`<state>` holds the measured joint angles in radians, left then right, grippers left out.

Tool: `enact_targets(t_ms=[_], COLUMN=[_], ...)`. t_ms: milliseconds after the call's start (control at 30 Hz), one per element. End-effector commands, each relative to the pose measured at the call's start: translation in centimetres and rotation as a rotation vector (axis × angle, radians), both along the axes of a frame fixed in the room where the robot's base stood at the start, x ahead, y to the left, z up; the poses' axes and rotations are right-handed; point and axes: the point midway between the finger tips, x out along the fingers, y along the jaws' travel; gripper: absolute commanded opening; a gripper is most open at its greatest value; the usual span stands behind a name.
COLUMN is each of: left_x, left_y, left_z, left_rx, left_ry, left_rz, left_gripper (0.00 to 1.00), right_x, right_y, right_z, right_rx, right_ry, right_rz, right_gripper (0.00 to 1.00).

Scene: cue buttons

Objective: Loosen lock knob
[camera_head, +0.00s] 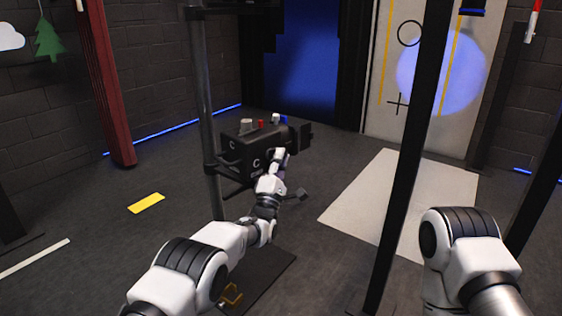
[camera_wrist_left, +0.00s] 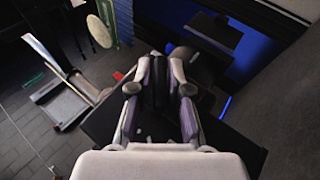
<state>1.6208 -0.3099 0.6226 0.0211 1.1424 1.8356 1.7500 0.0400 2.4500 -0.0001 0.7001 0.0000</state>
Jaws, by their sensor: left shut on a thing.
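A black lamp housing (camera_head: 245,148) marked with the letter C is mounted on an upright pole (camera_head: 208,130). My left gripper (camera_head: 281,160) reaches its near right side. In the left wrist view my left gripper (camera_wrist_left: 160,72) is shut on a dark upright piece, which looks like the lock knob (camera_wrist_left: 158,92), with one finger on each side. The knob is hidden behind the gripper in the head view. My right arm shows at the lower right of the head view, but its gripper is out of view.
Small white, red and blue parts (camera_head: 261,123) sit on top of the housing. A second dark pole (camera_head: 408,150) stands to the right. A pale panel (camera_head: 365,195) lies on the floor behind it. A lit blue-white spot (camera_head: 442,75) falls on the back wall.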

Motion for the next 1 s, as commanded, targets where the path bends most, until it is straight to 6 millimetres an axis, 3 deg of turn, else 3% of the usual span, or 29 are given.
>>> enact_targets(t_ms=[67, 100, 133, 167, 633, 767, 1000], left_x=[0.0, 0.0, 0.0, 0.0, -0.9, -2.7, -7.6], left_y=[0.0, 0.0, 0.0, 0.0, 0.2, 0.8, 2.3], left_z=[-0.2, -0.2, -0.2, -0.2, -0.7, -2.0, -5.2], left_rx=[0.0, 0.0, 0.0, 0.0, 0.002, 0.005, 0.003], left_ry=[0.003, 0.003, 0.003, 0.003, 0.003, 0.007, 0.005], left_rz=[0.001, 0.001, 0.001, 0.001, 0.0, -0.001, 0.0], left_gripper=[0.0, 0.24, 0.35, 0.38, 0.38, 0.38, 0.38], right_x=[0.0, 0.0, 0.0, 0.0, 0.0, 0.0, 0.0], right_y=[0.0, 0.0, 0.0, 0.0, 0.0, 0.0, 0.0], right_z=[0.0, 0.0, 0.0, 0.0, 0.0, 0.0, 0.0], right_rx=[0.0, 0.0, 0.0, 0.0, 0.0, 0.0, 0.0], right_ry=[0.0, 0.0, 0.0, 0.0, 0.0, 0.0, 0.0], right_rz=[0.0, 0.0, 0.0, 0.0, 0.0, 0.0, 0.0], right_gripper=[0.4, 0.4, 0.4, 0.4, 0.4, 0.4, 0.4])
